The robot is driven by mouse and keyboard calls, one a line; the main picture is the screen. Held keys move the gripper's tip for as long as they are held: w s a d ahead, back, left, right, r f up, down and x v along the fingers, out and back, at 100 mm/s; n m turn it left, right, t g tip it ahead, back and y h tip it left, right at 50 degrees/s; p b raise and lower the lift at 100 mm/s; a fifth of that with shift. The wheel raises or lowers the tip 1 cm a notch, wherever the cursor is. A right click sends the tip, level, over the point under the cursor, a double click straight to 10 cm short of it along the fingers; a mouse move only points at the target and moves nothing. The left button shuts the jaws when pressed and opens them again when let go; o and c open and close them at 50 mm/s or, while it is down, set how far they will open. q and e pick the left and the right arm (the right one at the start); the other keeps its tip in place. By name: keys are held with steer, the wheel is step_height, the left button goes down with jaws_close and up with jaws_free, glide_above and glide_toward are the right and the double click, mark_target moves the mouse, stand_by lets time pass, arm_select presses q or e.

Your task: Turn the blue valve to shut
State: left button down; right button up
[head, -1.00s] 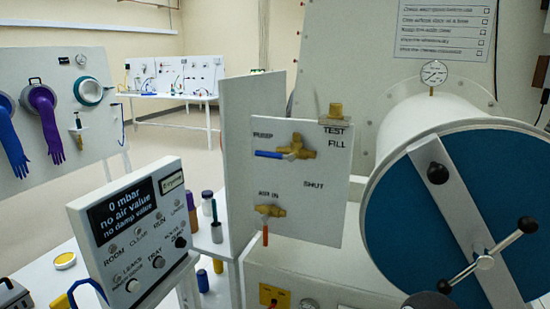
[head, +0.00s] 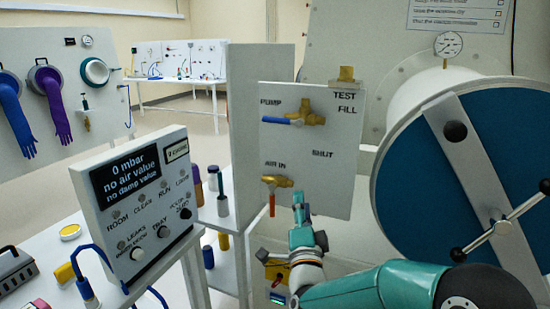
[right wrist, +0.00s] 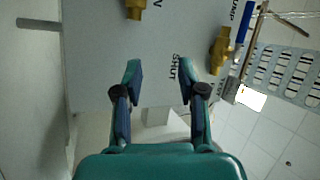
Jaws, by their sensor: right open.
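The blue valve has a blue lever (head: 276,121) on a brass body (head: 312,119), on a white panel (head: 335,190). The lever lies level and points left, just under the word PUMP. In the right wrist view the blue lever (right wrist: 244,22) and its brass body are at the upper right. My right gripper (head: 298,200) is low in front of the panel, below the blue valve and just right of the lower valve. In the right wrist view its fingers (right wrist: 158,75) are apart with nothing between them. My left gripper is not in view.
A display box (head: 140,195) stands at the left. A large round blue door (head: 420,180) with a crossbar is at the right.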

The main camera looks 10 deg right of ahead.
mark_target(275, 121)
steer(key=s+a+r+t+y+b, duration=0.1)
steer(key=s+a+r+t, duration=0.2)
steer(key=a+r, duration=0.5)
steer(key=p+x, duration=0.2)
steer(key=x, duration=0.3)
steer(key=d+p+x, duration=0.1)
steer(key=p+x, duration=0.1)
steer(key=x, duration=0.4)
steer(key=p+x, duration=0.2)
steer(key=x, duration=0.4)
steer(key=shift+s+d+r+p, duration=0.15)
steer(key=shift+d+r+p, duration=0.15)
steer(key=shift+d, duration=0.1)
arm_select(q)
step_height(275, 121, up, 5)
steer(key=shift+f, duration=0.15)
arm_select(e)
steer(key=shift+c, duration=0.2)
jaws_close()
